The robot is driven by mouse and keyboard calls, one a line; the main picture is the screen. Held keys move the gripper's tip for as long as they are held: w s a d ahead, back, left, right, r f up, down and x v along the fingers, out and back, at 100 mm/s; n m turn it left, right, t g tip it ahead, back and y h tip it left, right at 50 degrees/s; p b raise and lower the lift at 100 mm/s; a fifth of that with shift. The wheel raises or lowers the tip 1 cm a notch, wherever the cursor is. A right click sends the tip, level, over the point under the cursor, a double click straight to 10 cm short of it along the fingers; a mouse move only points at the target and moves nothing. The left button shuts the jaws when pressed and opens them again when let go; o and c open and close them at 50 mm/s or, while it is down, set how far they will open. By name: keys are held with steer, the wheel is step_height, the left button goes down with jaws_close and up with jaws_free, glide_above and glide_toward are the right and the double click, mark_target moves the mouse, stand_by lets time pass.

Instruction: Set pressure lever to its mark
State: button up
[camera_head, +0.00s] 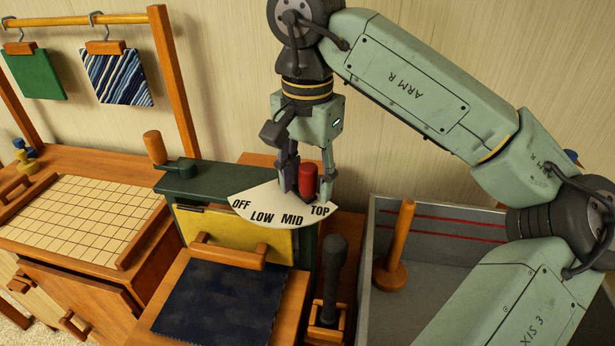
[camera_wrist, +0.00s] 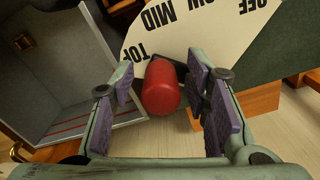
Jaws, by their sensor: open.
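The pressure lever has an upright red knob (camera_head: 308,180) near the TOP end of the white fan-shaped dial (camera_head: 265,203), which reads OFF, LOW, MID and TOP. My gripper (camera_head: 308,192) points down with its fingers open on both sides of the knob. In the wrist view the red knob (camera_wrist: 161,88) stands between the purple finger pads, beside the word TOP on the dial (camera_wrist: 190,35). A short dark piece of the lever shows behind it. I cannot tell whether a pad touches the knob. No separate mark is clear on the dial.
The dial sits on a green housing (camera_head: 215,182) with a yellow panel. A black-handled lever (camera_head: 333,270) stands in front. A grey tray (camera_head: 440,232) with a wooden peg (camera_head: 398,250) is to the right. A gridded board (camera_head: 75,215) and hanging cloths (camera_head: 117,78) are to the left.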

step_height(320, 180, up, 12)
stand_by(0.7)
